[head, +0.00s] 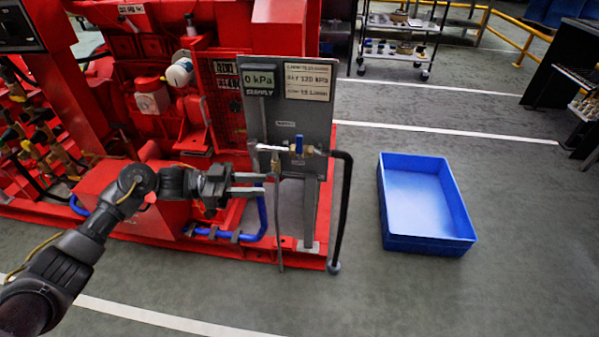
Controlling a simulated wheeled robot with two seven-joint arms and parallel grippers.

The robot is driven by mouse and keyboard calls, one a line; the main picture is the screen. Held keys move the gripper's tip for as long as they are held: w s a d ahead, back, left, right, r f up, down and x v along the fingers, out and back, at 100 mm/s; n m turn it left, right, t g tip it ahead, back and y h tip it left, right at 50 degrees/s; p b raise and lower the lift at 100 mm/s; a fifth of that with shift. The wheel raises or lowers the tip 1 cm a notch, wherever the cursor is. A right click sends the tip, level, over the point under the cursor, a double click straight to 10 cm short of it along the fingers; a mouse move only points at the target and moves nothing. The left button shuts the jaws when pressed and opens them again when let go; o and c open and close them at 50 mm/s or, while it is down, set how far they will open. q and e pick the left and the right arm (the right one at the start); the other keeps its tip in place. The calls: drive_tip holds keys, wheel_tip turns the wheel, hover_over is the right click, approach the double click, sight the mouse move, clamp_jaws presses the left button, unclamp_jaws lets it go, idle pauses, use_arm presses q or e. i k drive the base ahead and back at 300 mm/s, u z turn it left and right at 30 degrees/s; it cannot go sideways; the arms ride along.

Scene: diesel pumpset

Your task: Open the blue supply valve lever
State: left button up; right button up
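The blue supply valve lever (299,144) stands upright on a small brass valve at the front of a grey panel (290,112). The panel carries a display (261,79) reading 0 kPa with the word SUPPLY. My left gripper (268,183) comes in from the left, below and left of the lever and apart from it. Its two fingers point right with a gap between them, and nothing shows held there. The fingertips overlap the lower left part of the panel in the picture, so contact cannot be told. My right gripper is not in view.
The red pumpset (170,100) fills the left side. A black hose (343,205) runs down right of the panel, and a blue hose (262,215) runs below my gripper. A blue bin (432,243) stands on the floor at right. A trolley (400,27) stands behind.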

sight(298, 139)
drive_tip(key=k, duration=0.65)
drive_tip(key=u, duration=0.4)
drive_tip(key=i, duration=1.25)
drive_tip(key=z, duration=0.65)
